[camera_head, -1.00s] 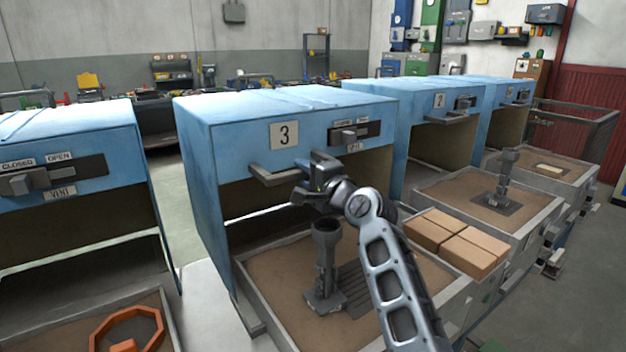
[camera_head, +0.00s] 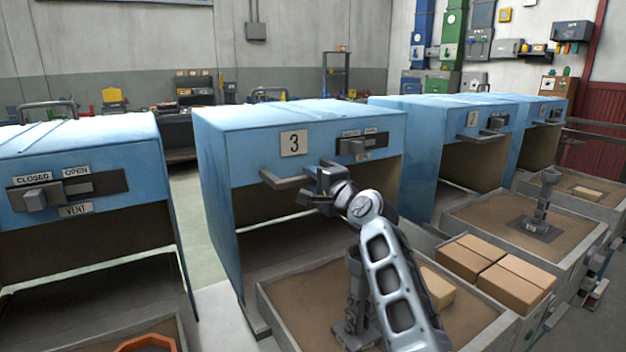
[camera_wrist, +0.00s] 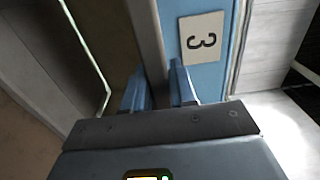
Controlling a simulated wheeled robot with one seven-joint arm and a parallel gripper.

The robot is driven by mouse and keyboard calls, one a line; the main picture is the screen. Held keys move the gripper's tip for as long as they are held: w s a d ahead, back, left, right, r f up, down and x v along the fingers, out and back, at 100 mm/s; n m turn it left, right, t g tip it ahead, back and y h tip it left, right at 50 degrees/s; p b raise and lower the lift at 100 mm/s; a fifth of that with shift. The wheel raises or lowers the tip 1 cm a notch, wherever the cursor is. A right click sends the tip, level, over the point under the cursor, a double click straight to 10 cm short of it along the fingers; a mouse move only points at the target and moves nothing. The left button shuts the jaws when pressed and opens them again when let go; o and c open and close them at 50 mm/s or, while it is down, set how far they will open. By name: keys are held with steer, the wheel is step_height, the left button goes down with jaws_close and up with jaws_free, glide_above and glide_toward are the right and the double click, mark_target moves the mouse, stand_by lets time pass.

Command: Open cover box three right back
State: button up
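Cover box three (camera_head: 250,135) is a blue cover with a "3" plate over a tray of brown sand (camera_head: 290,295), its front side open below the panel. A grey bar handle (camera_head: 284,181) sticks out under the plate. My gripper (camera_head: 318,186) is at the handle's right part. In the wrist view the fingers (camera_wrist: 160,88) lie on both sides of the handle bar (camera_wrist: 148,40) and look closed on it, beside the "3" plate (camera_wrist: 201,41). A grey post-like part (camera_head: 355,275) stands in the tray, partly hidden by my arm.
The vent slider (camera_head: 358,146) is on the panel to the right. A blue box (camera_head: 85,150) stands to the left, and box two (camera_head: 440,125) to the right. Cardboard-coloured blocks (camera_head: 515,280) sit between the right trays. A grey wall is behind.

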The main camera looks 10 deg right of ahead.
steer(key=o, duration=0.4)
steer(key=shift+s, duration=0.1)
steer(key=shift+v, duration=3.8)
steer(key=shift+s, duration=0.1)
